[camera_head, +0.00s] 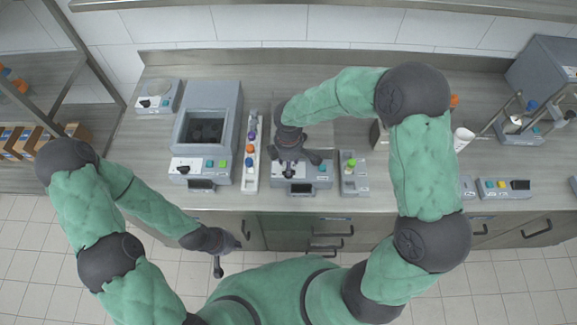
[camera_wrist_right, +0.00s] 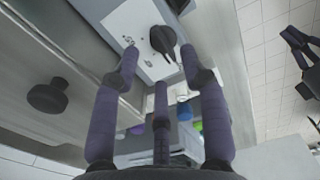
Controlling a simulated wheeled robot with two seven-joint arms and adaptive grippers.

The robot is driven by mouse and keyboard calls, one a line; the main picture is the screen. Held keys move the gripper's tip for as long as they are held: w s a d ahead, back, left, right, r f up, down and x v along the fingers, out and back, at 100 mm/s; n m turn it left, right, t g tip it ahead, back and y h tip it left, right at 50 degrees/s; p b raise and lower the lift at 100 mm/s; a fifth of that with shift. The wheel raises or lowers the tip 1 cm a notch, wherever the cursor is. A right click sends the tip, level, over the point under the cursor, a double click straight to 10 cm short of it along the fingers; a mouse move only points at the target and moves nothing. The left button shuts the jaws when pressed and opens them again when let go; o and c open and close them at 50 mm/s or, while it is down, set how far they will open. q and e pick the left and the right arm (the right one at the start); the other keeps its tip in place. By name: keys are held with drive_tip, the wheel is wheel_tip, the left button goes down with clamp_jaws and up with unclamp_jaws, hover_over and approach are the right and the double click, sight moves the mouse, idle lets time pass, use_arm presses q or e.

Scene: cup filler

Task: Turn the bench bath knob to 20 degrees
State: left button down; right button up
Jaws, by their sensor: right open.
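A black round knob (camera_wrist_right: 163,41) with a pointer sits on a white panel in the right wrist view. My right gripper (camera_wrist_right: 159,66) is open, its fingers spread to either side of the knob's line; I see no clear contact. In the head view, my right gripper (camera_head: 294,158) hangs over the middle device (camera_head: 301,188), partly hiding its knob. I cannot read a dial value. My left gripper (camera_head: 220,250) is low in front of the bench, its jaw state unclear.
A rack with coloured caps (camera_head: 250,160) stands between the two devices. A small unit with a green top (camera_head: 351,162) is right of the middle device. A white cup (camera_head: 463,138) and further instruments stand at right. Bench space behind the middle device is partly clear.

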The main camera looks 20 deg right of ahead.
wheel_tip(320, 180, up, 8)
drive_tip(key=shift+r, duration=0.2)
idle(0.7)
